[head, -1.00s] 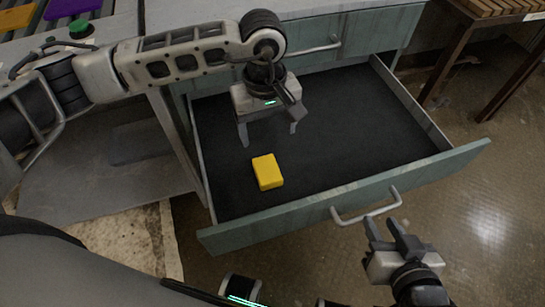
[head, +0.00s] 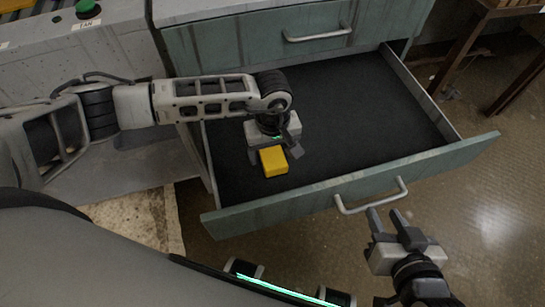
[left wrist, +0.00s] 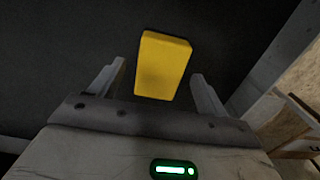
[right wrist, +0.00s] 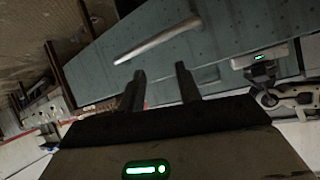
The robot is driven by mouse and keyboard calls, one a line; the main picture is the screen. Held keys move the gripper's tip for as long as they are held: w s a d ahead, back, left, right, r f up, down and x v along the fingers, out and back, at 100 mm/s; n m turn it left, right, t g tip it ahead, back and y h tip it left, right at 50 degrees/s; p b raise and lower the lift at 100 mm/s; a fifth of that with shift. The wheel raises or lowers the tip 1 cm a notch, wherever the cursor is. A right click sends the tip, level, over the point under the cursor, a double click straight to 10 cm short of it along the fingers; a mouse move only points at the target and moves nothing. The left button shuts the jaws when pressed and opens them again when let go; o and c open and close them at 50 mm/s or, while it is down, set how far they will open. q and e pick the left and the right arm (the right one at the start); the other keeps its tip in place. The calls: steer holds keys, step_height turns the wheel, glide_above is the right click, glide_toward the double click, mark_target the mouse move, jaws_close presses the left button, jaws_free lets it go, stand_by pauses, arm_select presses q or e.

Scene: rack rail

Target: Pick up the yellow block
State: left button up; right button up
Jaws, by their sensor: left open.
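A yellow block (head: 274,161) lies on the dark floor of the open drawer, toward its left front. My left gripper (head: 274,150) is over the drawer, right at the block in the head view. In the left wrist view the block (left wrist: 163,66) shows between and just beyond the two open fingers (left wrist: 160,84), with gaps on both sides. My right gripper (head: 389,222) is outside the drawer, beside the front handle, with its two fingers apart and nothing between them. In the right wrist view its fingers (right wrist: 158,85) point toward the drawer front.
The open drawer's front panel (head: 300,203) has a metal handle (head: 372,196) near my right gripper. A closed drawer (head: 225,46) is above and behind. A wooden table (head: 480,35) stands at the far right. The drawer's right part is empty.

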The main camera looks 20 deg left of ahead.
mark_target(272, 155)
arm_select(q)
step_height(272, 155, down, 2)
steer(key=shift+f, duration=0.1)
steer(key=c, duration=1.1)
step_height(272, 155, up, 10)
steer(key=shift+r+p, duration=0.15)
steer(key=shift+p, duration=0.15)
steer(key=o, duration=0.5)
steer(key=c, duration=0.4)
